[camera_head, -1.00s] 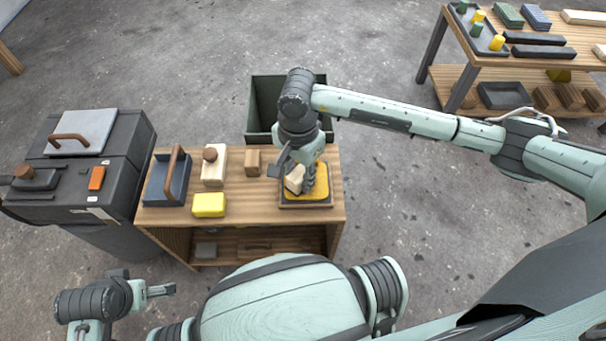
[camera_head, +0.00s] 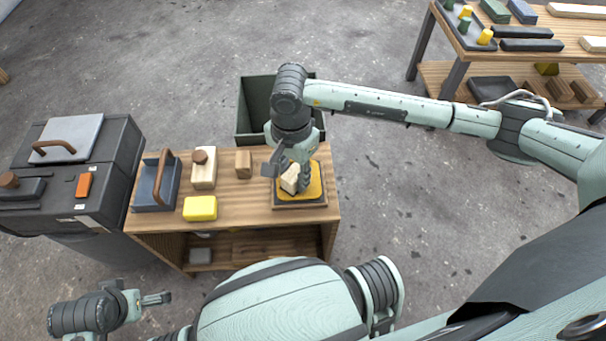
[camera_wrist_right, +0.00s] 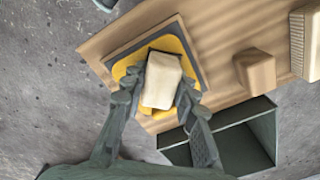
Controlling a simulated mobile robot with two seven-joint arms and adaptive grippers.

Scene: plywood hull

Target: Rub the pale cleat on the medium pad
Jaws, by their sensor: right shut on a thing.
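The pale cleat (camera_head: 289,179) is a cream block held between the fingers of my right gripper (camera_head: 292,177). In the right wrist view, the fingers stand on both sides of the cleat (camera_wrist_right: 161,82). It is over the yellow pad (camera_head: 316,187), which has a dark edge and lies at the right end of the workbench. The pad also shows in the right wrist view (camera_wrist_right: 170,44). The cleat looks low over the pad, but whether it touches is hidden. My left gripper (camera_head: 165,298) is at the lower left, away from the bench, and its jaw opening is unclear.
The workbench (camera_head: 235,205) also bears a yellow block (camera_head: 200,208), a small brown block (camera_head: 243,164), a cream block with a brown knob (camera_head: 204,170) and a blue handled tray (camera_head: 145,194). An open dark bin (camera_head: 250,137) stands behind. A dark cabinet (camera_head: 112,150) is left.

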